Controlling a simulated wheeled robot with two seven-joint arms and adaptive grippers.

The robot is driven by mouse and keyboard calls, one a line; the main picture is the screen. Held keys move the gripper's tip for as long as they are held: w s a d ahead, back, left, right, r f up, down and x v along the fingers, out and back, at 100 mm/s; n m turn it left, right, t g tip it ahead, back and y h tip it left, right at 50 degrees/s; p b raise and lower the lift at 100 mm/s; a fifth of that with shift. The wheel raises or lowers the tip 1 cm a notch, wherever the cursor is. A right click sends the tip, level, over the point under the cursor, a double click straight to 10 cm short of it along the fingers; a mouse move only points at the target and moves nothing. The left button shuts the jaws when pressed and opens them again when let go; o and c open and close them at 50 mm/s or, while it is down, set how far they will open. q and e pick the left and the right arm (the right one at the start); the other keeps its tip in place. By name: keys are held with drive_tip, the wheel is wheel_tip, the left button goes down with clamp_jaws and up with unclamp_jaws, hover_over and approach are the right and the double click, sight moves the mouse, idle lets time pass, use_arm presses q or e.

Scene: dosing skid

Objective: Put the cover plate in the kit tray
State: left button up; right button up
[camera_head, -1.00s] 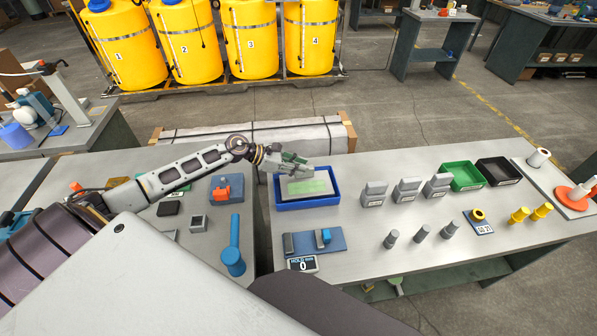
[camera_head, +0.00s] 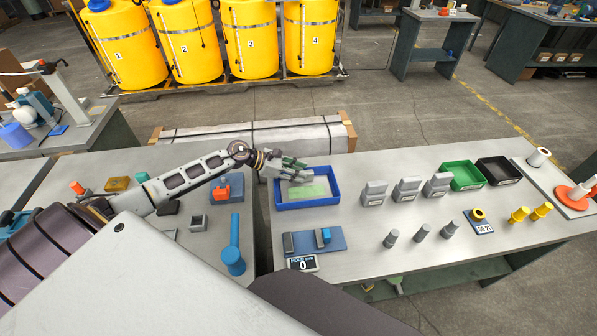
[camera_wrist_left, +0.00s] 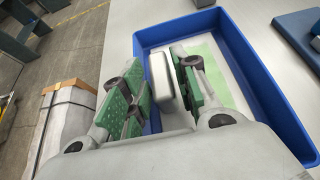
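The blue kit tray (camera_head: 308,205) stands on the right-hand bench, with a pale floor and a green patch (camera_head: 308,191); its blue wall also shows in the left wrist view (camera_wrist_left: 262,85). My left gripper (camera_head: 296,170) is over the tray's back left part, with its green-padded fingers pointing into it. Whether the plate touches the tray floor is hidden. My right gripper is out of view.
Right of the tray stand several grey blocks (camera_head: 408,188), a green bin (camera_head: 466,187) and a black bin (camera_head: 499,180). In front lies a blue fixture plate (camera_head: 300,244) beside a small display (camera_head: 303,263). A gap separates the two benches left of the tray.

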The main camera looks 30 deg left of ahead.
use_arm(q)
drive_tip(key=shift+r, duration=0.15)
drive_tip(key=shift+v, duration=1.5)
drive_tip(key=v, duration=0.9)
idle(0.9)
